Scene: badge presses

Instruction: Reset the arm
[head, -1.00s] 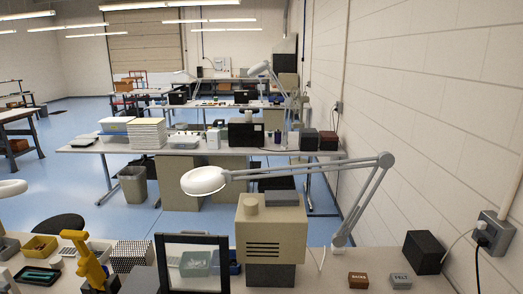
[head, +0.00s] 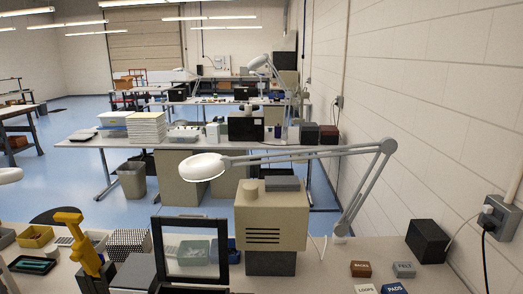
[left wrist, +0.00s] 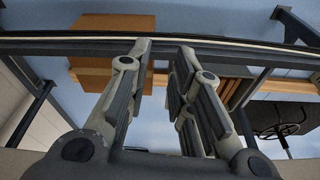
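My left gripper (left wrist: 163,52) shows in the left wrist view with its two fingers apart and nothing held between them. It does not show in the head view. My right gripper is in neither view. In the head view a yellow lever-like device (head: 72,238) stands upright at the lower left of the near bench. A grey jointed lamp arm (head: 362,195) rises from the bench at the right and carries a round white lamp head (head: 201,167) out to the left.
On the near bench (head: 325,273) stand a beige machine (head: 270,225), a black-framed clear panel (head: 190,278), small labelled boxes (head: 361,268) and a black box (head: 428,241). A wall is at the right. The left wrist view shows a dark rail, brown boxes (left wrist: 92,72) and blue floor.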

